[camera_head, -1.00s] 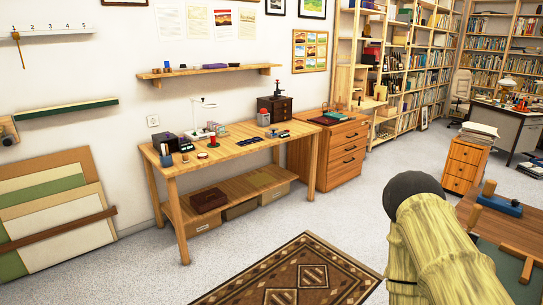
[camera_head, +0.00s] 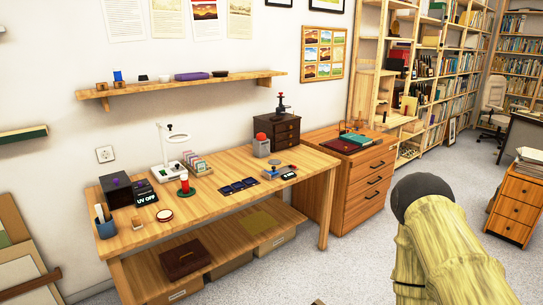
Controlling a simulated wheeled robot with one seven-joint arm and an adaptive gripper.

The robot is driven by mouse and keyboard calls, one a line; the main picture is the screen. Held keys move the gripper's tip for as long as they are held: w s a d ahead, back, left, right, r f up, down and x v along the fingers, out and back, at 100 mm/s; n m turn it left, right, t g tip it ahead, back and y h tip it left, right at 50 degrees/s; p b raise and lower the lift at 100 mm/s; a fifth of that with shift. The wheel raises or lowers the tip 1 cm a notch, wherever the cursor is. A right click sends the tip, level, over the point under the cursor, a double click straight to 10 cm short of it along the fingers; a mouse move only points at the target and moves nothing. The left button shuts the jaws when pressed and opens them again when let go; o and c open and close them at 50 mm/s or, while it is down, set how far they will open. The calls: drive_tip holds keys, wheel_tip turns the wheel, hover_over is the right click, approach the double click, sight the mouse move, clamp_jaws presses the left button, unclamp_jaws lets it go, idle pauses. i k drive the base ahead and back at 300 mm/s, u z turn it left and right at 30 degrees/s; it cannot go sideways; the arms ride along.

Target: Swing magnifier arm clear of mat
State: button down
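A white magnifier stand (camera_head: 164,150) stands on the wooden workbench (camera_head: 215,210) against the wall. Its upright post carries a short arm ending in a ring-shaped lens (camera_head: 179,137), which points right. Below and right of the lens is a red-and-green object (camera_head: 185,186). A row of dark blue-black panels (camera_head: 238,187) lies flat on the bench to the right; I cannot tell whether this is the mat. From this angle I cannot tell what lies directly under the lens. My gripper is not visible; only a pale yellow arm link of mine with a dark round end shows at the lower right.
A black box with a "UV OFF" sign (camera_head: 145,197) and a pen cup (camera_head: 105,224) stand at the bench's left. Small drawers (camera_head: 278,133) stand at its back right. A wooden cabinet (camera_head: 350,180) adjoins its right end. A shelf (camera_head: 180,85) hangs above.

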sight(158, 124)
drive_tip(key=i, duration=2.5)
drive_tip(key=u, duration=1.45)
